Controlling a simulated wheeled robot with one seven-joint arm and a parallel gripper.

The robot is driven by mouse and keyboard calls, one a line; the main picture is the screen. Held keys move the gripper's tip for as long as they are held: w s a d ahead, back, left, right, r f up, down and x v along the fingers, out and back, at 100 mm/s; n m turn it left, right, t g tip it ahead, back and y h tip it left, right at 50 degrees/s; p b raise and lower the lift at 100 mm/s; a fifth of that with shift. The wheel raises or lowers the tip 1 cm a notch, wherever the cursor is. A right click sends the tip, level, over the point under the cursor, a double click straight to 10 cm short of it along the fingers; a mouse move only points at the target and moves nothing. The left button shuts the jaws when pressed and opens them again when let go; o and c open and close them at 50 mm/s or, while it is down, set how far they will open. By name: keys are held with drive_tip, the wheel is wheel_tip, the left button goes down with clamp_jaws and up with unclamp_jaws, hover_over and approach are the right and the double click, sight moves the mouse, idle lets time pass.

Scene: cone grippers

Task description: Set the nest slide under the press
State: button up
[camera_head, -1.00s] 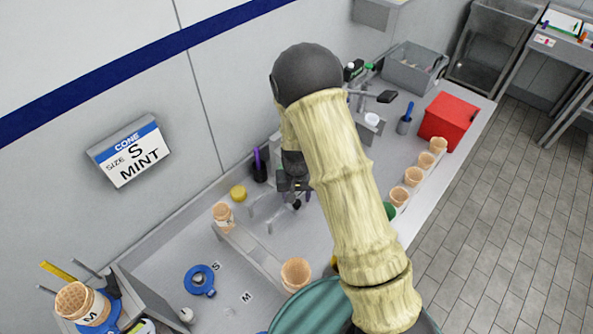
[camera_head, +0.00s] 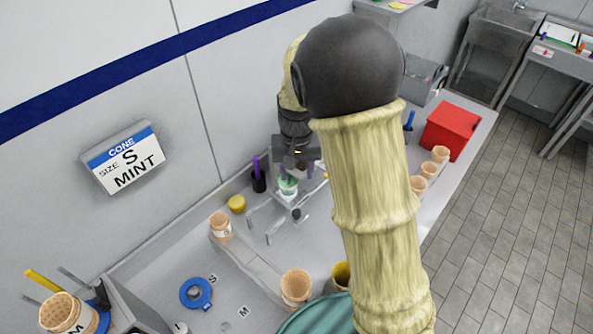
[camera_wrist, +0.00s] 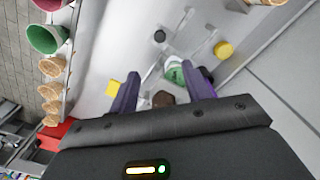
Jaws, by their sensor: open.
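My gripper (camera_head: 296,160) is open and points down over the far-left part of the counter. In the wrist view its two purple fingers (camera_wrist: 170,76) are apart. A small green and white round piece (camera_head: 288,186) is below the gripper; in the wrist view the same piece (camera_wrist: 175,70) shows between the fingertips. I cannot tell whether they touch it. Grey bars (camera_head: 268,228) and a black knob (camera_head: 296,214) are just in front of it. I cannot tell for sure which of these parts are the nest slide and the press.
A yellow round piece (camera_head: 237,203) and a dark cup with a purple stick (camera_head: 258,178) stand close to the gripper's left. Waffle cones (camera_head: 296,287) stand in front and along the right edge. A red box (camera_head: 452,129) is at the back right. My arm hides the middle right counter.

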drive_tip(key=shift+c, duration=0.2)
drive_tip(key=c, duration=0.3)
drive_tip(key=shift+s+d+r, duration=0.15)
drive_tip(key=shift+s+d, duration=0.05)
drive_tip(key=shift+d, duration=0.1)
drive_tip(key=c, duration=0.4)
drive_tip(key=shift+t, duration=0.5)
drive_tip(key=s+d, duration=0.2)
drive_tip(key=s+d+r, duration=0.1)
drive_tip(key=s+d, duration=0.2)
drive_tip(key=shift+r, duration=0.1)
clamp_jaws()
drive_tip(key=s+d+t, duration=0.1)
drive_tip(key=s+d, duration=0.3)
drive_tip(key=s, duration=0.5)
drive_tip(key=shift+d+r+t, duration=0.25)
drive_tip(key=shift+d+t, duration=0.05)
drive_tip(key=shift+a, duration=0.1)
